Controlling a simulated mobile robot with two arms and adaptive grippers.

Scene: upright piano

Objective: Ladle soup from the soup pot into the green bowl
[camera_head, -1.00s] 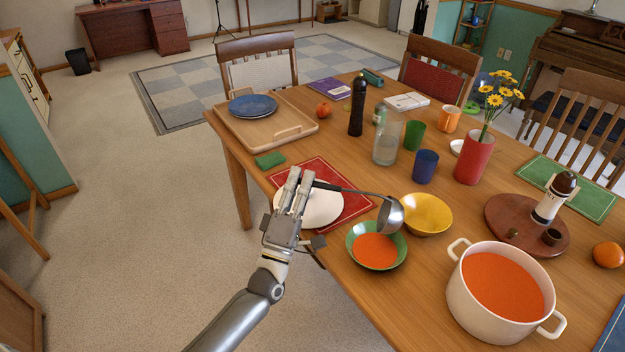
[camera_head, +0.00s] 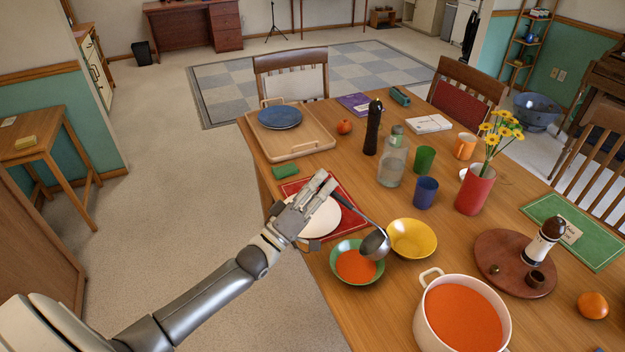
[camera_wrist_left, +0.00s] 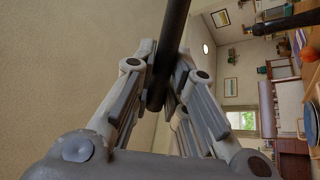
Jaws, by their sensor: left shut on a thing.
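The white soup pot (camera_head: 422,318) stands at the front right of the table and holds orange soup. The green bowl (camera_head: 341,277) is left of it, with orange soup in it. My left gripper (camera_head: 322,186) is shut on the black handle of the ladle (camera_head: 374,243), above the white plate. The handle also shows between the fingers in the left wrist view (camera_wrist_left: 166,62). The ladle's metal cup hangs over the right rim of the green bowl; whether it touches the bowl or holds soup I cannot tell. My right gripper is not in view.
A yellow bowl (camera_head: 412,238) is just right of the ladle cup. A white plate (camera_head: 318,219) lies on a red placemat (camera_head: 345,190). A glass bottle (camera_head: 392,162), a blue cup (camera_head: 425,193) and a red vase (camera_head: 474,190) stand behind. A round wooden board (camera_head: 500,248) is at right.

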